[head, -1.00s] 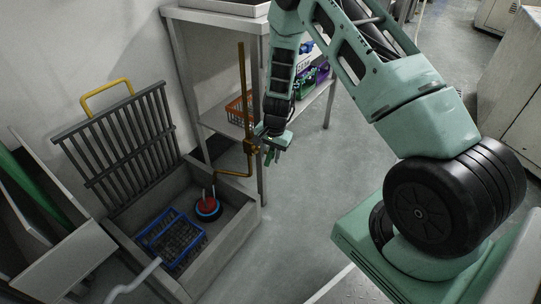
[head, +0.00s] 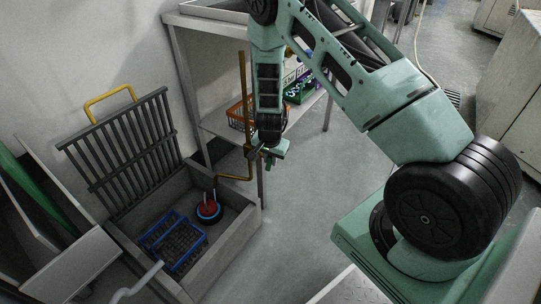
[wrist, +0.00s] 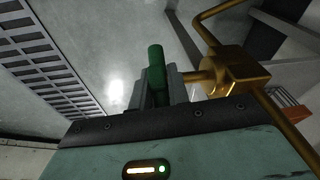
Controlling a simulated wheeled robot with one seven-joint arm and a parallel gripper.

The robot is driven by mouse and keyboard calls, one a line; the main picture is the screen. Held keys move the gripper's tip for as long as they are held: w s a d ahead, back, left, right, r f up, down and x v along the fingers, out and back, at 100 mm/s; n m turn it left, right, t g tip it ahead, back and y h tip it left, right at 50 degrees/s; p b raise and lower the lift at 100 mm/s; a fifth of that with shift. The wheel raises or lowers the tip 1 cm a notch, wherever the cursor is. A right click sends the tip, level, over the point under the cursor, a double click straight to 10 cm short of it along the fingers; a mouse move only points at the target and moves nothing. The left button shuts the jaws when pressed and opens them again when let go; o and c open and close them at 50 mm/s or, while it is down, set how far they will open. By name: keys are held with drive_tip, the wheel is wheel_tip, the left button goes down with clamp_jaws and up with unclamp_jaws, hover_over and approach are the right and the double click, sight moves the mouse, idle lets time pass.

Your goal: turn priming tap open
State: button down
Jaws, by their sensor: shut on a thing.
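The priming tap has a brass body (head: 251,153) low on an upright brass pipe (head: 242,95), in front of the shelf leg. In the wrist view the brass tap body (wrist: 236,71) is right of centre, with pipes running from it up and down to the right. A green handle (wrist: 156,66) stands between the grey fingers of my gripper (wrist: 158,90), which is shut on it. In the head view my gripper (head: 268,161) is just right of the tap body, and the handle is mostly hidden there.
A stone sump (head: 225,229) below holds a blue crate (head: 172,240) and a red and black round object (head: 208,209). A dark grate (head: 120,145) leans open behind it. A shelf unit (head: 185,60) carries an orange basket (head: 238,117).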

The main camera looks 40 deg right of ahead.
drive_tip(key=shift+a+t+h+p, duration=0.1)
drive_tip(key=shift+t+h+p, duration=0.6)
drive_tip(key=shift+h+p, duration=0.85)
drive_tip(key=shift+h, duration=0.25)
drive_tip(key=c, duration=1.4)
unclamp_jaws()
drive_tip(key=shift+o, duration=0.2)
drive_tip(key=shift+r, duration=0.1)
drive_tip(key=p+v, duration=0.5)
drive_tip(key=v, duration=1.2)
drive_tip(key=shift+s+p, duration=0.2)
drive_tip(key=shift+p, duration=0.1)
